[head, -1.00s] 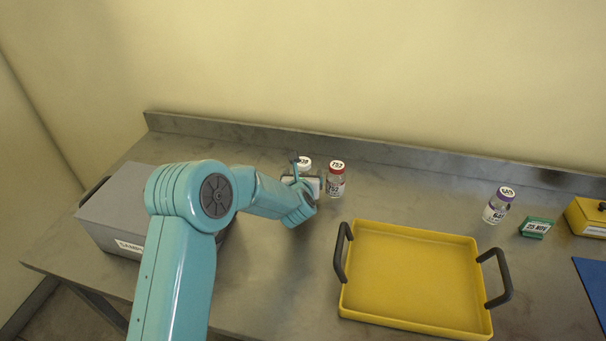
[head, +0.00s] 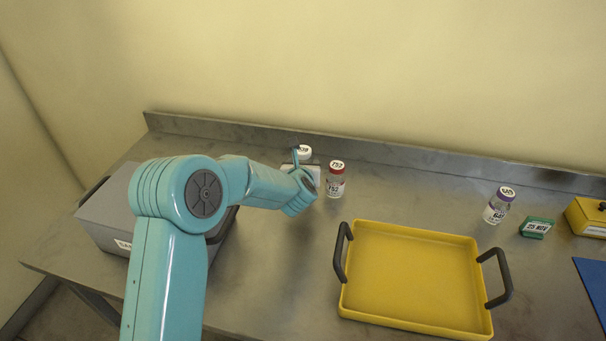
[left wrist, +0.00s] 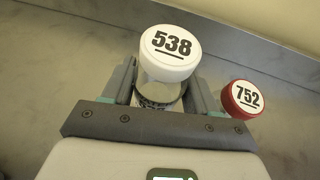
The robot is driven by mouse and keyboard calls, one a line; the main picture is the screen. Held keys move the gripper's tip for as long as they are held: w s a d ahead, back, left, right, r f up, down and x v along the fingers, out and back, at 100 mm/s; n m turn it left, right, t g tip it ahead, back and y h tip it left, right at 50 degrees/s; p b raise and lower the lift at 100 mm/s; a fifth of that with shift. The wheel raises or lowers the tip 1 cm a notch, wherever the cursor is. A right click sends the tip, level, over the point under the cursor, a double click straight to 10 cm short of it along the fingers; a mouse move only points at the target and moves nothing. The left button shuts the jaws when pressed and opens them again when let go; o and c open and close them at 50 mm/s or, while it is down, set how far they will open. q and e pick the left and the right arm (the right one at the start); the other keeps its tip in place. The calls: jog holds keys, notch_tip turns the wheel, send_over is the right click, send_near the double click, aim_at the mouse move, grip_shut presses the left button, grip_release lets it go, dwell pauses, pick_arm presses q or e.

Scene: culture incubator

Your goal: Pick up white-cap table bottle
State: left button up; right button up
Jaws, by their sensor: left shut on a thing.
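The white-cap bottle (left wrist: 168,52) is marked 538 on its cap and stands between my gripper's fingers in the left wrist view. In the head view only its white cap (head: 304,151) shows clearly, behind my gripper. My left gripper (head: 303,165) is shut on this bottle, with one finger on each side of its body in the left wrist view (left wrist: 163,92). I cannot tell whether the bottle's base is touching the table. My right gripper is not in view.
A red-cap bottle (head: 336,180) marked 752 stands just right of my gripper. A yellow tray (head: 372,322) with dark handles lies in front. A grey box (head: 110,210) is at left, partly behind my arm. A purple-cap bottle (head: 498,206) and green block (head: 536,228) stand at right.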

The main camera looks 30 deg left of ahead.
pick_arm(q)
notch_tip(320, 180, up, 16)
jog(key=p, duration=0.2)
jog(key=shift+s+p, duration=0.15)
jog(key=shift+p, duration=0.15)
